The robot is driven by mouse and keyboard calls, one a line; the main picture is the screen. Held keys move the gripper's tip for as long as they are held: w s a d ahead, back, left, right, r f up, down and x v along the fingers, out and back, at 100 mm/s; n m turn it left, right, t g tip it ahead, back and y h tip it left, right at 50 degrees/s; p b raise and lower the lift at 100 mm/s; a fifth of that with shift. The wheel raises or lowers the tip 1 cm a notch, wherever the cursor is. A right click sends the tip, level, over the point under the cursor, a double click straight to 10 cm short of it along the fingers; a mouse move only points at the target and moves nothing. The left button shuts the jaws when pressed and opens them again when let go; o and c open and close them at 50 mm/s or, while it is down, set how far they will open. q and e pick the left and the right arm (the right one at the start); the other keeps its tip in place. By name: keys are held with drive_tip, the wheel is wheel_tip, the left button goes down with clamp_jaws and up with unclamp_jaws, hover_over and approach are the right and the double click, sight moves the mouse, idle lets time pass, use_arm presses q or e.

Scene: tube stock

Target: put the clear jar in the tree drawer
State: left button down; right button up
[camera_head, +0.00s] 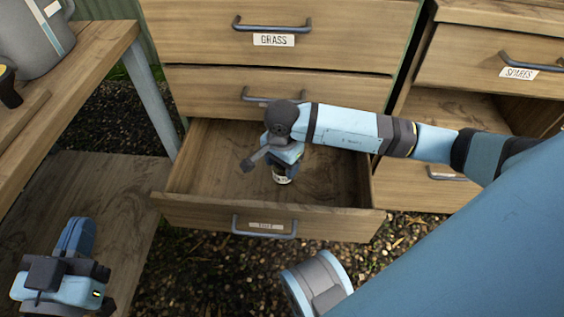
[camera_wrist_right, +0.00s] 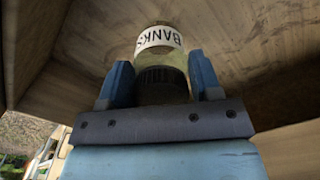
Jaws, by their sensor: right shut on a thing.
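The clear jar (camera_head: 282,175) has a white label and is mostly hidden under my right gripper (camera_head: 283,160) in the head view. In the right wrist view, the jar (camera_wrist_right: 168,58) shows a dark lid and a label starting "BANKS". The gripper's blue fingers (camera_wrist_right: 161,80) are shut on it at the lid end. The jar is inside the open drawer (camera_head: 340,222), whose small front label is too blurred to read surely. I cannot tell whether it touches the drawer floor.
A shut drawer marked GRASS (camera_head: 330,42) and another shut drawer (camera_head: 345,92) are above the open one. A cabinet with a drawer marked SPARES or similar (camera_head: 475,60) is at the right. A wooden bench (camera_head: 75,75) with a grey jug (camera_head: 30,40) is at the left.

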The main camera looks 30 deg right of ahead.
drive_tip(key=o, duration=1.1)
